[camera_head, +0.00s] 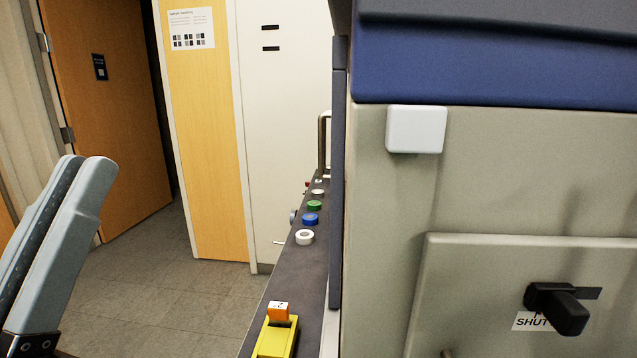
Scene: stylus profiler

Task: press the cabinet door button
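A white, rounded square block (416,129) projects from the grey-beige cabinet (385,230) front, just under its blue band. It may be the door button; no label on it is readable. Below it is a raised cabinet door panel (470,290) with a black latch handle (560,306) and a label partly reading "SHUT". My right gripper is not in view.
A dark ledge (290,275) left of the cabinet carries round white (304,237), blue (310,219) and green (314,205) buttons and a yellow unit (277,338) with an orange top. Open floor (165,290) lies between my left gripper and the ledge. A wooden door (110,120) stands behind.

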